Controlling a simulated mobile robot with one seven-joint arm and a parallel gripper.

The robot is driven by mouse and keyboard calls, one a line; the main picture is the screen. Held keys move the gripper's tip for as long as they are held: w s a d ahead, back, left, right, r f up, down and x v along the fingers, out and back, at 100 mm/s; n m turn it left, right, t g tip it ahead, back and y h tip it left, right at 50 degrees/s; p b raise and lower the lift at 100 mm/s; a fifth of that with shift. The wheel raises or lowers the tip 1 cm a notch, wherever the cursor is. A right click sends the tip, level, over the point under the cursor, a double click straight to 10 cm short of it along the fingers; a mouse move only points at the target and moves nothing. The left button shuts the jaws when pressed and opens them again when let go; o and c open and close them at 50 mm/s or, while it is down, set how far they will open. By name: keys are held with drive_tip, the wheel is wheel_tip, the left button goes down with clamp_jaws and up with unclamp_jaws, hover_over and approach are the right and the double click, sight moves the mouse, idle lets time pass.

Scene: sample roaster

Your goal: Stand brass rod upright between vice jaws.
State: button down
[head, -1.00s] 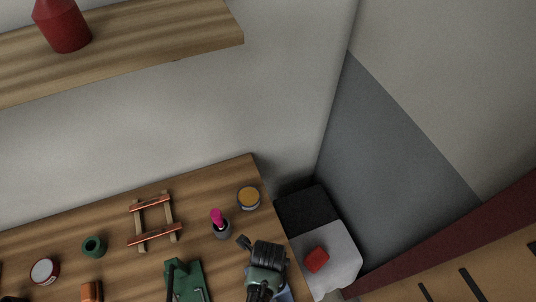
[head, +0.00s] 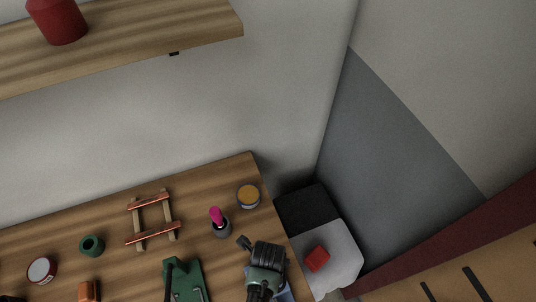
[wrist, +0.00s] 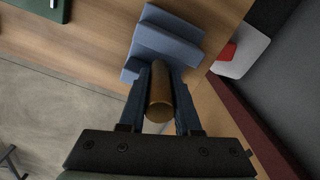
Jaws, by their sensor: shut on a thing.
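In the wrist view my gripper (wrist: 160,98) is shut on the brass rod (wrist: 159,95), whose round near end faces the camera between the two dark fingers. The rod's far end points toward the blue vice (wrist: 165,42); I cannot tell whether it touches the vice or sits between its jaws. The vice stands near the bench edge, partly hidden behind the fingers. In the head view my dark wrist covers this spot, and only a bit of the blue vice (head: 285,294) shows beside it. The rod is hidden there.
A green fixture (head: 185,281) with a dark handle stands left of my wrist. A grey holder with a magenta top (head: 218,220), an amber-topped tin (head: 248,196) and a wooden rack (head: 152,220) are behind. A red block (head: 317,258) lies on a pale surface right of the bench.

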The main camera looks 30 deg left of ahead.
drive_tip(key=shift+w+f+b, duration=0.1)
drive_tip(key=shift+f+b, duration=1.65)
drive_tip(key=shift+f, duration=0.6)
drive_tip(key=c, duration=0.5)
unclamp_jaws()
wheel_tip(320, 180, up, 13)
drive_tip(key=shift+r+p, duration=0.1)
drive_tip(key=shift+p, duration=0.2)
